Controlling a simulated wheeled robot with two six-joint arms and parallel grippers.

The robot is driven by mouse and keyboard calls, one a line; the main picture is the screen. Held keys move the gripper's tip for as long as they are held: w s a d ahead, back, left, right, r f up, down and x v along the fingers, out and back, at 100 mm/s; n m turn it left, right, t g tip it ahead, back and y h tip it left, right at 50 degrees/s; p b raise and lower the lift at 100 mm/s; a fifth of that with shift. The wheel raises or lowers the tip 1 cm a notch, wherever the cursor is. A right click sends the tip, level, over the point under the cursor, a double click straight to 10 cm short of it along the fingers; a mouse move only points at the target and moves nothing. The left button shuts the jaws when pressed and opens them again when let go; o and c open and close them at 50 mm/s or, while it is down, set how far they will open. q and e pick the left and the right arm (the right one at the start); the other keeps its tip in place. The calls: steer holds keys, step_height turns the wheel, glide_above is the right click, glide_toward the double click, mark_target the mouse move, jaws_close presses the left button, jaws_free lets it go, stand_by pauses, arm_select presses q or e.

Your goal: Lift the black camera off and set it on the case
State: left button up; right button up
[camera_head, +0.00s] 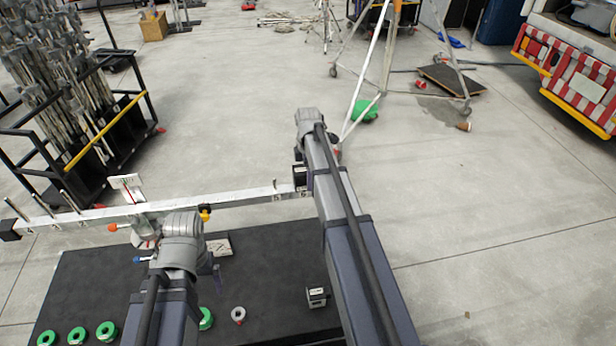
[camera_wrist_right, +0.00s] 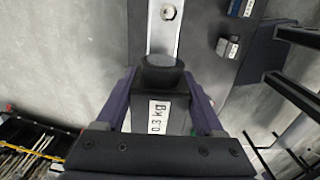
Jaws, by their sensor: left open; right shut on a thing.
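A black block (camera_head: 300,178) that looks like the black camera sits at the right end of the pale bar (camera_head: 255,194) in the head view. The black-topped case (camera_head: 275,255) lies below the bar. My left gripper (camera_head: 207,268) is open above the case, partly hidden by its own wrist.
A small grey-black box (camera_head: 317,297) sits at the case's right side. Several green tape rolls (camera_head: 75,335) and a white roll (camera_head: 238,314) lie on the case. A rack of stands (camera_head: 85,130) is at left. Open floor (camera_head: 480,220) lies right.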

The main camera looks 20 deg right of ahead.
arm_select(q)
steer(key=shift+r+p, duration=1.15)
steer(key=shift+r, duration=0.05)
arm_select(e)
steer(key=shift+r, duration=1.15)
arm_select(q)
steer(key=shift+r+p, duration=2.55)
arm_select(e)
steer(key=shift+r, duration=2.55)
arm_select(q)
step_height(320, 180, up, 14)
steer(key=p, duration=1.3)
steer(key=shift+f+n, duration=0.25)
steer(key=shift+n, duration=0.05)
arm_select(e)
step_height(320, 180, up, 14)
steer(key=shift+f, duration=0.25)
